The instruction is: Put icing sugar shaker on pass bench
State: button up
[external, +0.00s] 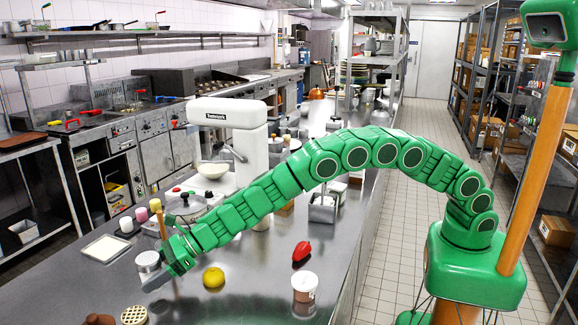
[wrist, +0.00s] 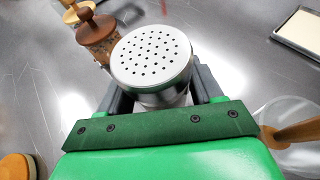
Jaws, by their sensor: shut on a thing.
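The icing sugar shaker is a metal cylinder with a perforated lid (wrist: 152,55). The long steel bench (external: 235,307) lies under my gripper. Whether this is the pass bench, I cannot tell.
A brown wooden mill (wrist: 96,28) stands close beside the shaker. A clear container (wrist: 288,112) with a wooden handle is at right.

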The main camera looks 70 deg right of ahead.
jog(key=shift+f, duration=1.55)
jog(key=o, duration=1.2)
jog(key=shift+f, duration=0.15)
jog(key=shift+r, duration=0.2)
